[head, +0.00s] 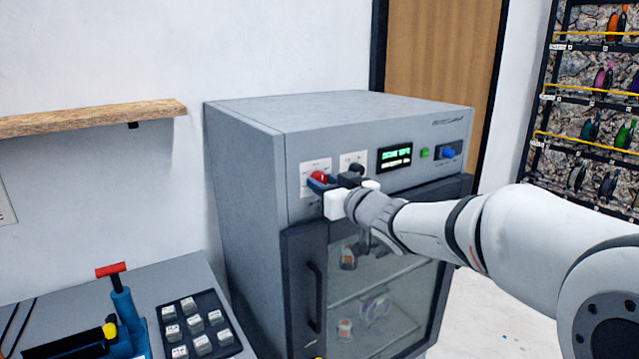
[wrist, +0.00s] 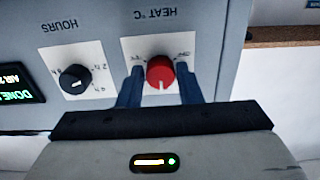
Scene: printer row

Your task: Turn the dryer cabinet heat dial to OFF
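The red heat dial (wrist: 160,72) sits on a white plate marked HEAT °C, upside down in the wrist view. Its white mark points toward the bottom of that picture, away from the small labels at the plate's upper corners, which are hard to read. In the head view the dial (head: 319,175) shows red just behind my gripper (head: 335,182), on the front of the grey dryer cabinet (head: 245,190).
A black HOURS dial (wrist: 75,79) is beside the heat dial. The cabinet has a lit display (head: 395,157), a green button (head: 424,153) and a blue knob (head: 448,153). Its glass door has a dark handle (head: 315,296). A wooden shelf (head: 90,118) is at left.

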